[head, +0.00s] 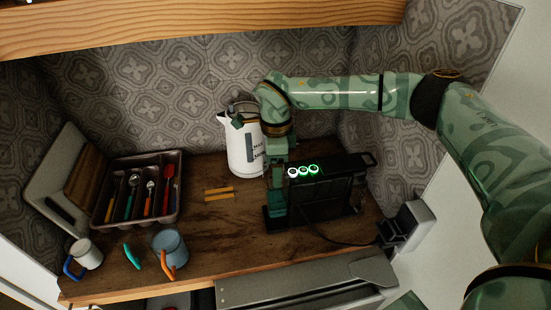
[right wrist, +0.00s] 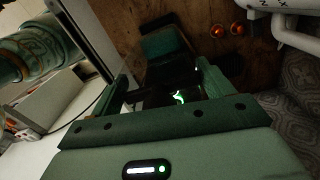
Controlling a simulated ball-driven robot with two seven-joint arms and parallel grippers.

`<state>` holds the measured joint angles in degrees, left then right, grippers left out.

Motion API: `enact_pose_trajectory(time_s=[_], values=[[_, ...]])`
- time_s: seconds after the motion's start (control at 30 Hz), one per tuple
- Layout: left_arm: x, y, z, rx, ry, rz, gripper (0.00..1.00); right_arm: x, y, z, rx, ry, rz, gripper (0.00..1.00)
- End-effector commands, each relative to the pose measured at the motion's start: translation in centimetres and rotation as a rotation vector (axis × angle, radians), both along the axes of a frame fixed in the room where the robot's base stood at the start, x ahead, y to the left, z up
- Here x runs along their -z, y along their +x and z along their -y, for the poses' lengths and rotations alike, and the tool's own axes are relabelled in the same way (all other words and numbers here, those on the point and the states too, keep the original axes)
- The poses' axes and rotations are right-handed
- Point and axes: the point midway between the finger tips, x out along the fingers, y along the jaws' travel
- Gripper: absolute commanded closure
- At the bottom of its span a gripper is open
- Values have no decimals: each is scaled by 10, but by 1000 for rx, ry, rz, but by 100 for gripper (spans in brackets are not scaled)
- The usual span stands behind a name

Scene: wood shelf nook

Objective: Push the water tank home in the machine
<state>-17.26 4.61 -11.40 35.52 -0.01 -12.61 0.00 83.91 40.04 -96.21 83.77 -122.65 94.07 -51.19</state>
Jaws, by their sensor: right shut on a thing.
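The machine (head: 325,195) is a slim black appliance with green-lit round buttons, standing at the right of the wooden counter. My right gripper (head: 277,182) reaches down at its left end, beside the buttons. In the right wrist view, my right gripper (right wrist: 166,88) is shut on a dark thing between its fingers, which looks to be the water tank (right wrist: 155,103). The tank is mostly hidden by the gripper, and I cannot tell how far it sits in the machine. A teal part of the machine (right wrist: 165,44) shows beyond the fingers. My left gripper is not in view.
A white kettle (head: 240,148) stands close behind my right gripper. A cable runs from the machine to a socket box (head: 408,225). A wooden shelf (head: 200,22) hangs above.

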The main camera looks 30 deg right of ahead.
Motion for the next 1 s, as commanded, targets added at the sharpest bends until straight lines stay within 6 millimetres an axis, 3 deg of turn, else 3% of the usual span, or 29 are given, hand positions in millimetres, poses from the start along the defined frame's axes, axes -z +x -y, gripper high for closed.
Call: enact_pose_trajectory(time_s=[0.5,1.0], values=[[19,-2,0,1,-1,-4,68,43,1,0,1,1,1,66],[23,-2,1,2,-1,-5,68,53,1,0,0,1,3,66]])
